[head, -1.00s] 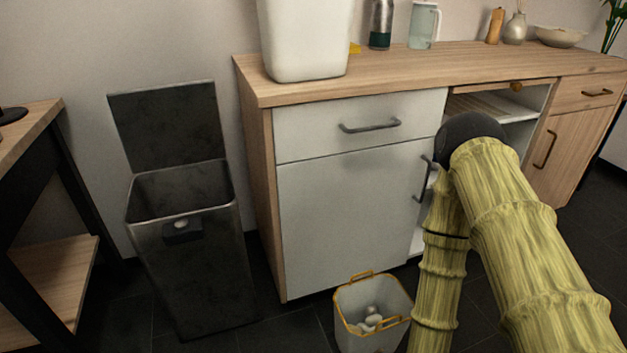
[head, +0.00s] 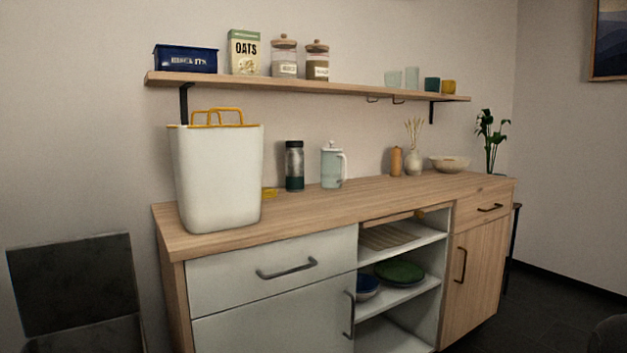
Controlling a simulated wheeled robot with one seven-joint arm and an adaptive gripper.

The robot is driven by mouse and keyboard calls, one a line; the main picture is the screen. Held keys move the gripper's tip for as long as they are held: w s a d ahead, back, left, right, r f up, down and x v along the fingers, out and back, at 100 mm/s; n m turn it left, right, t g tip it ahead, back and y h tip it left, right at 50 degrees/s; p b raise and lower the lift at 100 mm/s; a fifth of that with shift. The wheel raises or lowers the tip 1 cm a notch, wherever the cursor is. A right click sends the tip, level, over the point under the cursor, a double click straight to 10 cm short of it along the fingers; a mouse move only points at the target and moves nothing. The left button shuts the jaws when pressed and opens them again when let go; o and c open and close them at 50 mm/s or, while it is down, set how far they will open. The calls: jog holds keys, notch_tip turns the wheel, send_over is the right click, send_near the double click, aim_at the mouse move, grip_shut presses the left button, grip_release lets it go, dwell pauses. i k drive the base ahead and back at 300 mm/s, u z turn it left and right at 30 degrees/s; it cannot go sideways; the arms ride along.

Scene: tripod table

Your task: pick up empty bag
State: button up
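A tall white bag (head: 216,180) with orange-yellow rim and two handles stands upright on the left end of the wooden counter (head: 330,218). Its inside is hidden from this angle, so I cannot tell whether it is empty. A similar bag on the floor, seen earlier with pale items in it, is now out of frame. My gripper is not in view.
A dark bottle (head: 294,166) and a pale jug (head: 333,166) stand right of the bag. A wall shelf (head: 310,88) with a box and jars hangs above. The counter's front strip is clear.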

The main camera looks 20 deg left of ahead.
aim_at(217, 170)
jog(key=z, duration=0.45)
jog(key=i, duration=0.25)
jog(key=u, duration=1.6)
